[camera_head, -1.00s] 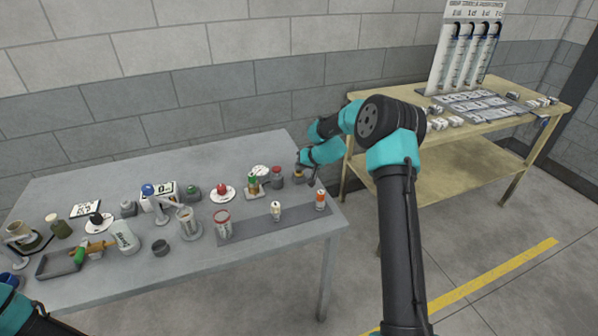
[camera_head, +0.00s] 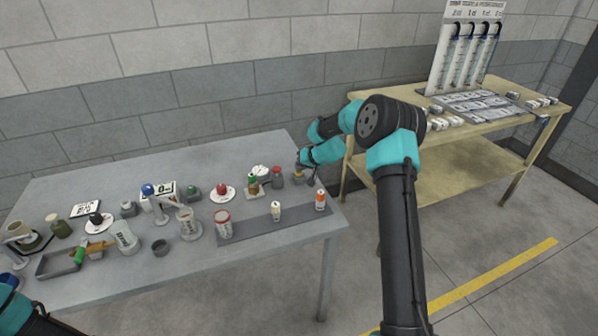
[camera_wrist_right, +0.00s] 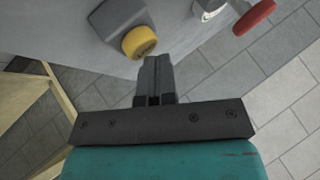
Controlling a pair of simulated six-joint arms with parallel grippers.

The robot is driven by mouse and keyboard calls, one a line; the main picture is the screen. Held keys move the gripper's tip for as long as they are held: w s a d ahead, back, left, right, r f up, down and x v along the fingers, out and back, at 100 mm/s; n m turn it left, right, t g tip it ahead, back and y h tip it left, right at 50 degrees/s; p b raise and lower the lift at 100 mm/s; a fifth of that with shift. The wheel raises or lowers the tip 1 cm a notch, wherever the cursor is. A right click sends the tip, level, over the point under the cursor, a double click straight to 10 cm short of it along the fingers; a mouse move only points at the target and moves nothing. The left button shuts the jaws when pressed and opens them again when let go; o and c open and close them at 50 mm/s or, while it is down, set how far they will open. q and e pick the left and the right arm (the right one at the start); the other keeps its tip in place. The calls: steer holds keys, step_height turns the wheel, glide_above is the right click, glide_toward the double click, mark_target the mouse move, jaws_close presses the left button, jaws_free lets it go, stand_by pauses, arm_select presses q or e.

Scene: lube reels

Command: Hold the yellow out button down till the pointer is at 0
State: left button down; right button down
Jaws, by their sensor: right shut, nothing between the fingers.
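The yellow button (camera_wrist_right: 140,41) sits on a grey housing (camera_wrist_right: 112,20) in the right wrist view. In the head view the yellow button (camera_head: 298,172) is small, at the right end of the back row on the grey table. My right gripper (camera_wrist_right: 155,62) is shut and empty. Its fingertips are close beside the button's edge in the wrist view; I cannot tell whether they touch it. In the head view my right gripper (camera_head: 300,160) is just above the button. A white dial (camera_head: 260,170) stands to its left; its pointer is too small to read.
A red-topped grey button housing (camera_head: 277,179) stands just left of the yellow one. The table's right edge is close by. Several cups and tools fill the left side.

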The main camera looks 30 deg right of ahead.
stand_by(0.8)
steer(key=shift+r, duration=0.95)
steer(key=shift+r, duration=0.1)
steer(key=shift+r, duration=2.4)
steer(key=shift+f, duration=0.1)
